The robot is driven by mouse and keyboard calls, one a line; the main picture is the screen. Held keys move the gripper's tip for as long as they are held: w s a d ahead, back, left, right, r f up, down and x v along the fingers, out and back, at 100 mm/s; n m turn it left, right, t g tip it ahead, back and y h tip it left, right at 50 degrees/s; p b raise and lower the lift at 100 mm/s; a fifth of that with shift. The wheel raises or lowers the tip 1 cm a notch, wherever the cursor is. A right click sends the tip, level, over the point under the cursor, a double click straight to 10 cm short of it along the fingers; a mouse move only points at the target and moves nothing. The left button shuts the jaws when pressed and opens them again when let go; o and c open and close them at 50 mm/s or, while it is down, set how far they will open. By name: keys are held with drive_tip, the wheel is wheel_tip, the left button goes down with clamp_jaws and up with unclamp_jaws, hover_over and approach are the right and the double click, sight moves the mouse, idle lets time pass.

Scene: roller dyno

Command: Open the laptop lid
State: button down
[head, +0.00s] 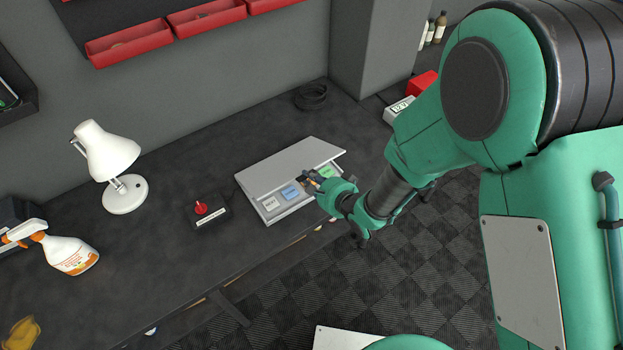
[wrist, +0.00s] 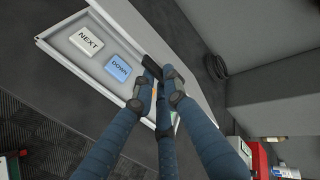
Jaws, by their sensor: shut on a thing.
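The laptop is a flat grey device on the dark bench, with its lid (head: 288,163) partly raised over the base (head: 257,196). White, blue and green keys show along the near strip of the base. The wrist view shows the white NEXT key (wrist: 86,41), the blue DOWN key (wrist: 120,67) and the grey lid (wrist: 150,30) beyond them. My gripper (head: 312,181) is at the lid's near edge, right of the blue key. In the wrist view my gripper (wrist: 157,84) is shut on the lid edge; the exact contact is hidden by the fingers.
A red-knobbed control box (head: 206,212) stands left of the laptop, and a white lamp (head: 125,195) farther left. A black cable coil (head: 311,96) lies behind. A wall column (head: 362,50) rises at the back right.

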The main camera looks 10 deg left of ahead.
drive_tip(key=r, duration=0.1)
drive_tip(key=r+p, duration=0.1)
drive_tip(key=w+a+r+p, duration=0.1)
drive_tip(key=shift+g+h, duration=0.3)
drive_tip(key=w+a+r+p, duration=0.9)
drive_tip(key=w+a+r, duration=0.2)
drive_tip(key=w+a, duration=0.2)
drive_tip(key=shift+r, duration=0.35)
drive_tip(key=c, duration=2)
unclamp_jaws()
drive_tip(key=shift+s+d+f, duration=0.1)
drive_tip(key=shift+f, duration=0.2)
drive_tip(key=shift+c, duration=0.2)
drive_tip(key=shift+s+d, duration=0.1)
drive_tip(key=shift+d, duration=0.05)
drive_tip(key=v, duration=1.1)
drive_tip(key=shift+r, duration=0.4)
drive_tip(key=shift+s+d, duration=0.1)
drive_tip(key=shift+c, duration=0.3)
